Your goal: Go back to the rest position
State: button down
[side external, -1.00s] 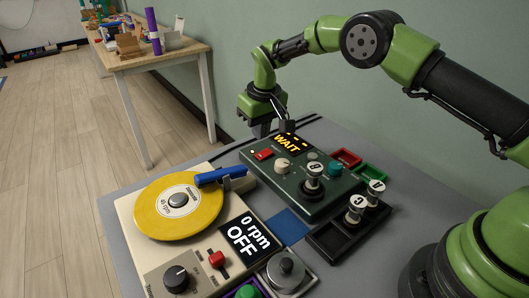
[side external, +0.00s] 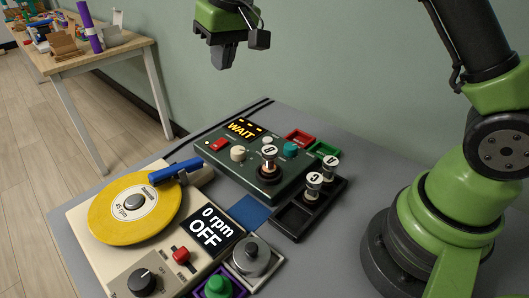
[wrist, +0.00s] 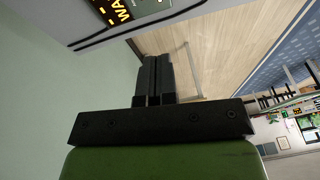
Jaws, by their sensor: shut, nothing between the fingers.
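My gripper (side external: 222,57) is raised high above the back of the table, near the wall, well clear of everything on it. Its fingers are shut with nothing between them, and they also show closed together in the wrist view (wrist: 154,78). Below it stands the dark green control box (side external: 228,167) with a display (side external: 242,128) reading WAIT. A knob marked B (side external: 268,158) stands on this box. The corner of the box's display shows at the top of the wrist view (wrist: 118,10).
The turntable (side external: 82,222) with a yellow record (side external: 110,212) and a blue arm (side external: 175,170) stands at left; its display (side external: 208,228) reads 0 rpm OFF. A black tray (side external: 290,222) holds knobs C and A. Red (side external: 299,136) and green (side external: 324,150) bins sit behind. Air above the table is free.

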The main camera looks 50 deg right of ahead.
jog(key=s+d+r+m+t+y, duration=0.1)
jog(key=s+r, duration=0.4)
jog(key=s, duration=0.4)
jog(key=s+r+m+t, duration=0.15)
jog(key=s+r, duration=0.35)
jog(key=s, duration=0.5)
jog(key=s+f+t, duration=0.1)
jog(key=s+f, duration=0.1)
jog(key=s, duration=0.6)
jog(key=shift+f, duration=0.35)
